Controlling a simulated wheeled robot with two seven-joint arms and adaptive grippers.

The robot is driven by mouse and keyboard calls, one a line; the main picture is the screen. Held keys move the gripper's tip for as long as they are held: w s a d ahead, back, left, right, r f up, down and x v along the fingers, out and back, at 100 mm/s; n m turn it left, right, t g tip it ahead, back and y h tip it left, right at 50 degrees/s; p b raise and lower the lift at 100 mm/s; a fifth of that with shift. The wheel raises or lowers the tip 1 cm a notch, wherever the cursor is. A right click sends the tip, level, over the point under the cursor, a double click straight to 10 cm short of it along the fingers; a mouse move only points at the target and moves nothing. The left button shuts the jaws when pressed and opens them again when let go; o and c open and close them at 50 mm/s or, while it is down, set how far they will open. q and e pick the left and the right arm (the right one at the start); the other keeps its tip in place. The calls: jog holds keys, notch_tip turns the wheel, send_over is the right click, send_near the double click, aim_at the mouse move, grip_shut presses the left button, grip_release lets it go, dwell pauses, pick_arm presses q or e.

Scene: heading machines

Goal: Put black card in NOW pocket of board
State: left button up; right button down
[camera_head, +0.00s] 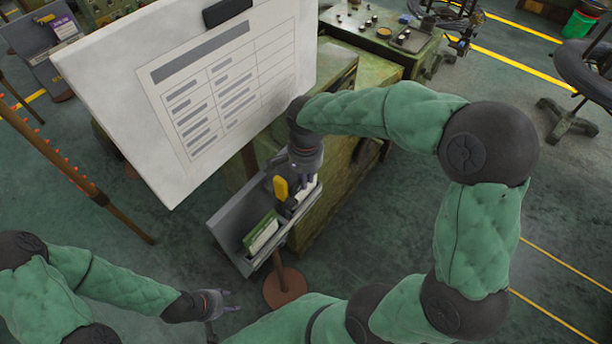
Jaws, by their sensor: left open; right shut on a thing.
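The grey board with pockets (222,222) stands low at the centre on a post with a round brown foot. A green-and-white card (262,232) sits in its left part. My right gripper (292,205) reaches down over the right part of the board, shut on a dark thing that looks like the black card. The gripper and its yellow part mostly hide that thing, and I cannot tell how deep it sits. Pocket labels, NOW included, are not readable. My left gripper (222,304) is open and empty, low over the floor, left of the post's foot.
A large white chart panel (150,110) stands behind and left of the board. A green machine (345,165) is close on the right. A second grey rack (30,40) is at far left, beyond a brown spiked stand (65,165). Floor at lower right is clear.

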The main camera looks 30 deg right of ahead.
jog(key=shift+s+a+r, duration=0.1)
jog(key=shift+s+r, duration=0.1)
jog(key=shift+s, duration=0.05)
jog(key=c, duration=1.4)
grip_release()
jog(key=shift+a, duration=0.1)
jog(key=shift+o, duration=1)
jog(key=shift+w, duration=0.3)
jog(key=shift+s+r, duration=0.1)
jog(key=shift+r, duration=3.7)
